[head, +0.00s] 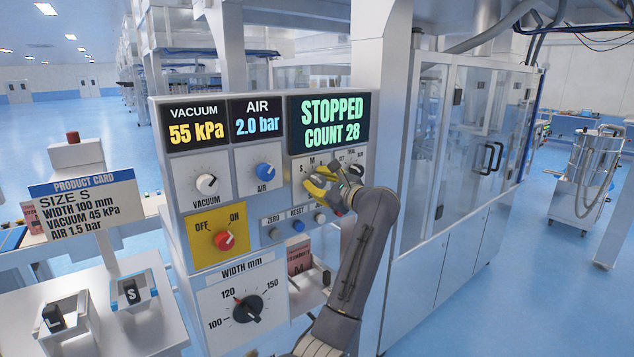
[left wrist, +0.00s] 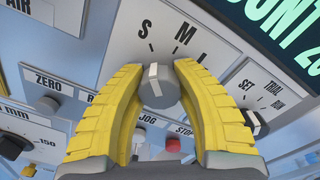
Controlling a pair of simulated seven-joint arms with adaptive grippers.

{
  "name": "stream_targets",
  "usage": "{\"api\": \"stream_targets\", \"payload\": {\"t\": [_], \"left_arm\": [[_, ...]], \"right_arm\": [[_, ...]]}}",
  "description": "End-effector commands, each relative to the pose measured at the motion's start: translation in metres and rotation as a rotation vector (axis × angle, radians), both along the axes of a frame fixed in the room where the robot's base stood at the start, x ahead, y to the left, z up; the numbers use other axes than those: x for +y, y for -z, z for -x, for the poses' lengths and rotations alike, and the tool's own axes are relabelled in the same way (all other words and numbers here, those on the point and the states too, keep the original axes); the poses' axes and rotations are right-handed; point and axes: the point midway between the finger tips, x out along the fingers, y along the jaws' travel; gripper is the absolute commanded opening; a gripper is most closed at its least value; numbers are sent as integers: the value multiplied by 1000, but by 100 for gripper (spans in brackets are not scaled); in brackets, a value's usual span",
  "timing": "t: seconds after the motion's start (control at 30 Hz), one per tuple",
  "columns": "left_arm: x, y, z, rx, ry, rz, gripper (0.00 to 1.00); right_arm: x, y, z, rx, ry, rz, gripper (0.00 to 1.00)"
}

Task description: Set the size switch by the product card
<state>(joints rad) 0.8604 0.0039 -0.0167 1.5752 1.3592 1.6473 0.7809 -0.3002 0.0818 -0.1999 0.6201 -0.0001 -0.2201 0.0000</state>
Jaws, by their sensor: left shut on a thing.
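The product card (head: 85,204) stands at the left in the head view and reads SIZE S, width 100 mm, vacuum 45 kPa, air 1.5 bar. My left gripper (head: 319,184) is at the panel's upper right, its yellow fingers shut around the size switch. In the left wrist view, the size switch (left wrist: 157,88) is a grey knob between the fingertips of my left gripper (left wrist: 155,88). Its white pointer aims up, towards the S mark. The S and M letters show; the L is partly hidden by a finger. My right gripper is not in view.
The set-trial-run switch (left wrist: 255,120) sits close right of the fingers. Reset (head: 298,226) and other buttons lie below. The display (head: 331,122) reads STOPPED, COUNT 28. The off-on switch (head: 224,240) and width dial (head: 247,308) are lower left on the panel.

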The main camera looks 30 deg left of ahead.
Motion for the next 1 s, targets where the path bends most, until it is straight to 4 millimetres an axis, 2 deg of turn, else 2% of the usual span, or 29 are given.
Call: {"api": "stream_targets", "payload": {"t": [0.63,0.67,0.9,1.0], "left_arm": [[0,-2,0,-46,0,14,0],[0,-2,0,-46,0,14,33],[0,-1,0,-44,-1,14,61],[0,-1,0,-43,0,15,61]], "right_arm": [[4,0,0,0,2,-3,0],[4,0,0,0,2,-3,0],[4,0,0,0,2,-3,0],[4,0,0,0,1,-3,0]]}}
